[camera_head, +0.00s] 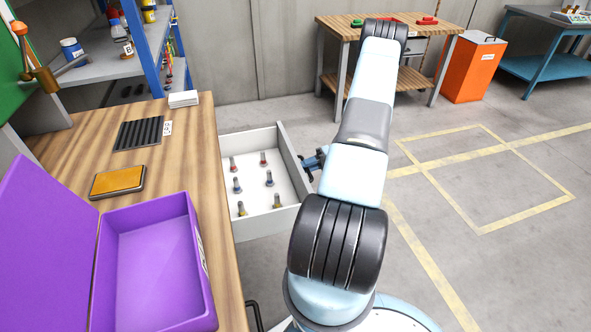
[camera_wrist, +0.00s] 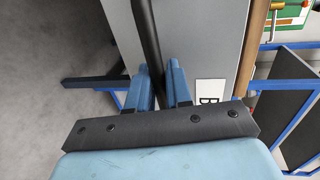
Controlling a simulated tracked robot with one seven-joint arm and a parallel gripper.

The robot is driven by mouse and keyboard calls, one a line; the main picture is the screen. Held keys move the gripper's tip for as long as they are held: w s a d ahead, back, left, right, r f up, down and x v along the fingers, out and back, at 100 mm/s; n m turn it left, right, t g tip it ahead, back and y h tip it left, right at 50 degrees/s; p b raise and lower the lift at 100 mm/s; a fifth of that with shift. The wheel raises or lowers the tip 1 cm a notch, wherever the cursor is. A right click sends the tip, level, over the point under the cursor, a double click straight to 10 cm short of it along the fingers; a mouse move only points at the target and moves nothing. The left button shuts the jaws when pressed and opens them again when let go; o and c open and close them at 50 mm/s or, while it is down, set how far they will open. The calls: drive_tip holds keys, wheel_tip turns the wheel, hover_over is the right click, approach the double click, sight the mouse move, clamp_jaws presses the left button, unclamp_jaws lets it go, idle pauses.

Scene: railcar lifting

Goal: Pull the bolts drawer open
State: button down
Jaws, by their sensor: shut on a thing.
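The bolts drawer (camera_head: 290,150) is a white drawer standing well out from the wooden workbench, with several bolts (camera_head: 269,178) upright on its floor. My gripper (camera_head: 313,163) is at the drawer's front face, partly hidden by my arm in the head view. In the wrist view my gripper (camera_wrist: 160,84) has its two blue fingers on either side of a dark bar handle (camera_wrist: 146,35) and is shut on it. The grey drawer front (camera_wrist: 195,35) lies behind the handle, with a white label (camera_wrist: 209,91) partly showing a letter.
An open purple box (camera_head: 150,260), an orange-topped pad (camera_head: 118,182) and a dark ribbed mat (camera_head: 139,134) lie on the workbench (camera_head: 190,150). A shelf (camera_head: 125,65) stands behind. An orange bin (camera_head: 470,68) and another table (camera_head: 385,35) are at the back. Floor to the right is clear.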

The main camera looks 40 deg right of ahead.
drive_tip(key=shift+s+d+f, duration=0.15)
drive_tip(key=shift+s+f, duration=0.05)
drive_tip(key=c, duration=1.4)
unclamp_jaws()
drive_tip(key=shift+o, duration=0.9)
drive_tip(key=shift+w, duration=0.1)
drive_tip(key=shift+r, duration=0.1)
drive_tip(key=v, duration=1.4)
